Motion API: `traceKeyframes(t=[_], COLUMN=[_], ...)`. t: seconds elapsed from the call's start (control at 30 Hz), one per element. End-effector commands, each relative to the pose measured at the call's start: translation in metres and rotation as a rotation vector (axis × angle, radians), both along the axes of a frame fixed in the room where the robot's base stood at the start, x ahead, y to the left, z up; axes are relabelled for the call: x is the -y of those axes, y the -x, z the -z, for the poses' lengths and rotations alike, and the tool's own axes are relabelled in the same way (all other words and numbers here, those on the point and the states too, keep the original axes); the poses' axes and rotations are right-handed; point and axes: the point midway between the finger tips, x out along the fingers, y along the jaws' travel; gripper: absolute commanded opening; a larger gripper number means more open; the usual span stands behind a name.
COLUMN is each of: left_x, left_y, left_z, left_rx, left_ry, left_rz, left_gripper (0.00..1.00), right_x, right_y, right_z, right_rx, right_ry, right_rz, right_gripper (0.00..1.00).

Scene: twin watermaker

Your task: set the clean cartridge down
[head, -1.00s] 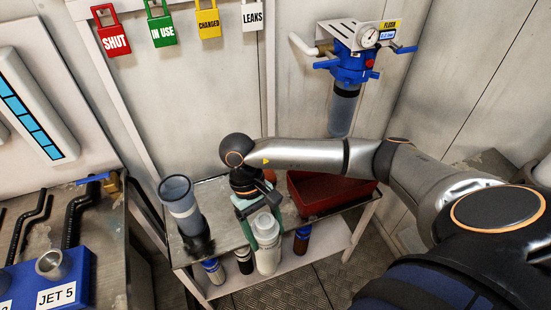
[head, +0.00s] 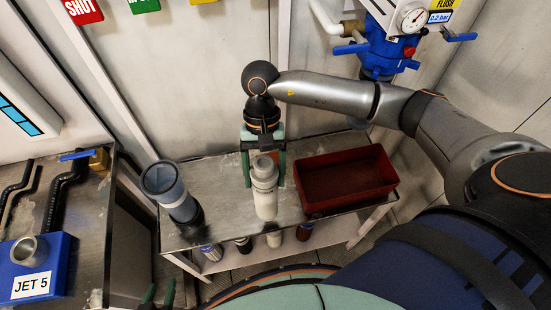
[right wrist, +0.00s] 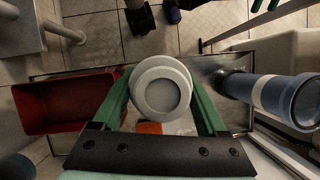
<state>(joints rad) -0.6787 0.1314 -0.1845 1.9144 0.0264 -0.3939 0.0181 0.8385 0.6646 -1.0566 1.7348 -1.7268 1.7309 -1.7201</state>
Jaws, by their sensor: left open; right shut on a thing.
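The white cartridge (head: 265,190) is upright between the green fingers of my right gripper (head: 264,168), which is shut on it. It is over the front middle of the metal cart top (head: 217,168); I cannot tell whether its base touches. In the right wrist view the cartridge's round end (right wrist: 162,92) shows between both fingers (right wrist: 160,100). My left gripper (head: 158,294) is open and empty at the bottom left of the head view, low beside the cart and only partly in view.
A red tray (head: 312,208) stands on the cart's right. A blue-grey cylinder (head: 178,204) stands on its left. Several bottles (head: 212,252) are on the lower shelf. An orange patch (right wrist: 149,128) lies by the cartridge. The blue JET 5 block (head: 45,268) is at far left.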

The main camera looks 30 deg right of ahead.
Motion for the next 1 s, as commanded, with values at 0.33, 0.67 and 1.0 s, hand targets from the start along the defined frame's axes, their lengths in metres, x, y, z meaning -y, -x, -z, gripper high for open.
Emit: traceKeyframes(t=[0.33, 0.67, 1.0], left_x=[0.0, 0.0, 0.0], left_y=[0.0, 0.0, 0.0], left_z=[0.018, 0.03, 0.038], left_rx=[0.0, -0.001, -0.001], left_ry=[0.0, -0.001, -0.001], left_rz=[0.0, -0.001, -0.001], left_gripper=[0.5, 0.5, 0.5], right_x=[-0.058, -0.101, -0.127], right_y=[-0.002, 0.011, 0.029], right_z=[-0.03, -0.057, -0.074], right_rx=[0.003, 0.005, 0.002], right_ry=[-0.005, -0.007, -0.003], right_rz=[0.643, 1.146, 1.5], right_gripper=[0.0, 0.0, 0.0])
